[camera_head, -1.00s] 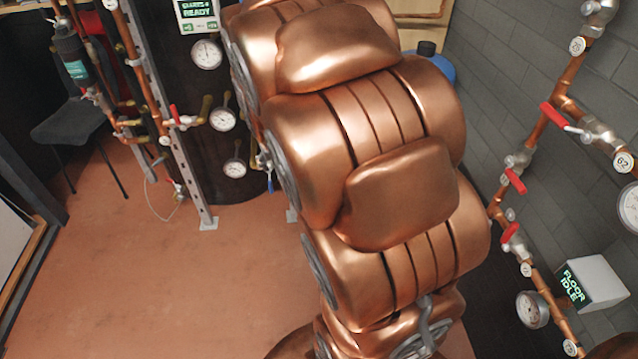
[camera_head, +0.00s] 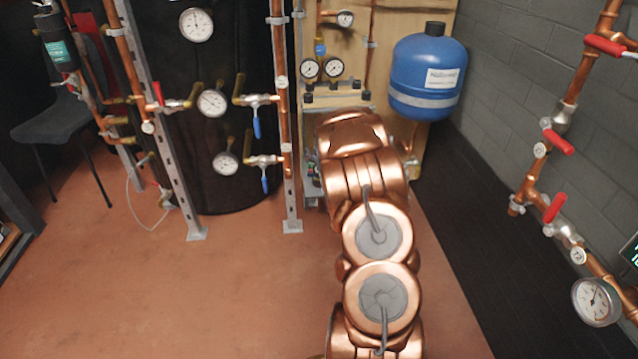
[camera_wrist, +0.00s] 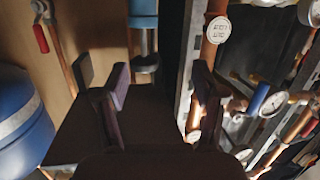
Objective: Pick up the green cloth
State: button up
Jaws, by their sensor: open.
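I see no green cloth in the head view or the wrist view. My gripper (camera_wrist: 160,85) shows in the wrist view as dark fingers spread apart, with nothing visible between them. It faces the wooden board (camera_wrist: 88,22) and pipework near the blue tank (camera_wrist: 22,118). In the head view my copper-coloured arm reaches away toward that board and hides part of the equipment behind it. The gripper itself cannot be made out there.
A blue tank (camera_head: 428,75) is beside the wooden board (camera_head: 395,30). Pipes with gauges and valves stand left, before a black cylinder (camera_head: 235,120). More pipework with a gauge (camera_head: 597,301) runs along the right wall.

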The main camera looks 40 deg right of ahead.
notch_tip(320, 180, down, 6)
jog(key=d+t+b, duration=0.2)
jog(key=d+b, duration=0.1)
jog(key=r+b+x, duration=0.1)
jog(key=b+x, duration=0.2)
jog(key=x, duration=0.3)
jog(key=shift+w+r, duration=0.15)
jog(key=shift+w, duration=0.15)
grip_shut()
dwell(0.6)
